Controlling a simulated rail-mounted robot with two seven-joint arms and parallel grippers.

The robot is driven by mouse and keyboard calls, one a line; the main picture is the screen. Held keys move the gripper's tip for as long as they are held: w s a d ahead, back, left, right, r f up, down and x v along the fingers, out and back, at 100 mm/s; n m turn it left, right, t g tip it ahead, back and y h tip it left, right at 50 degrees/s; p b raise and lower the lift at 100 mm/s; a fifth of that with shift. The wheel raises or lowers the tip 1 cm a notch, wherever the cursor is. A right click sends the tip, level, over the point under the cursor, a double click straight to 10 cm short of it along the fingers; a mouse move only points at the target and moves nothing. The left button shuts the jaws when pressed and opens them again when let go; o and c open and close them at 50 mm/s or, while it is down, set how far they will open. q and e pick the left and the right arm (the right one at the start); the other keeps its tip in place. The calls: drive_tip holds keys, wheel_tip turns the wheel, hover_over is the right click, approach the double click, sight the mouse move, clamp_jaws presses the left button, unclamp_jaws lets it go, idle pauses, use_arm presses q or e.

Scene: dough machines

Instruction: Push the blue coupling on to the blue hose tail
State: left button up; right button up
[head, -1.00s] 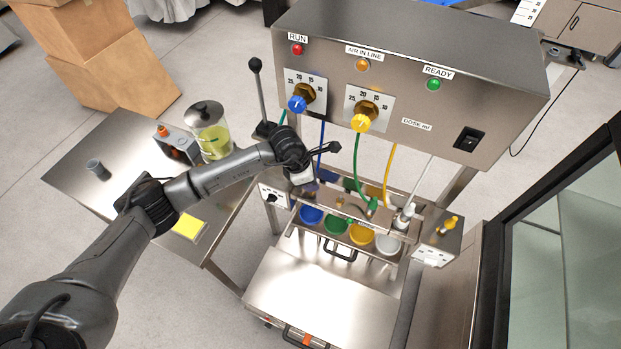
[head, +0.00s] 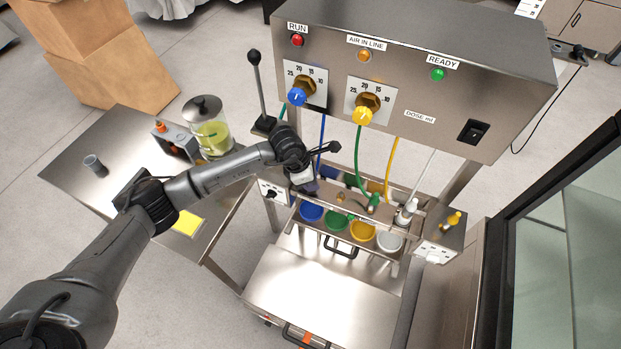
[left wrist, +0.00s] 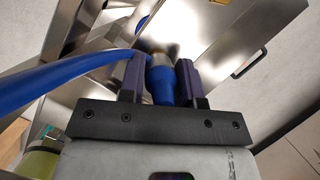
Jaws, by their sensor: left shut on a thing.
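My left gripper (head: 308,187) is at the left end of the rail above the cups. In the left wrist view its purple fingers (left wrist: 160,82) are shut on the blue coupling (left wrist: 162,88), one on each side. A metal end shows at the coupling's far side. The blue hose (left wrist: 60,83) runs in from the left to the fingers; the head view also shows it hanging from the machine (head: 321,145). The blue hose tail cannot be made out, and how far the coupling sits on it cannot be told. My right gripper is not in view.
Blue (head: 311,211), green (head: 335,223), yellow (head: 362,231) and white (head: 389,242) cups stand under the rail. Green (head: 360,165) and yellow (head: 390,170) hoses hang close to the right. A lever (head: 259,90) stands left of the gripper, beside a jar (head: 211,130).

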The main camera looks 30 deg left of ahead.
use_arm(q)
drive_tip(key=shift+f, duration=0.1)
idle(0.3)
drive_tip(key=o, duration=0.8)
drive_tip(key=shift+c, duration=0.2)
drive_tip(key=o, duration=0.5)
drive_tip(key=shift+o, duration=0.2)
drive_tip(key=shift+f, duration=0.1)
drive_tip(key=shift+o, duration=0.3)
drive_tip(key=o, duration=0.5)
drive_tip(key=shift+c, duration=0.2)
idle(0.5)
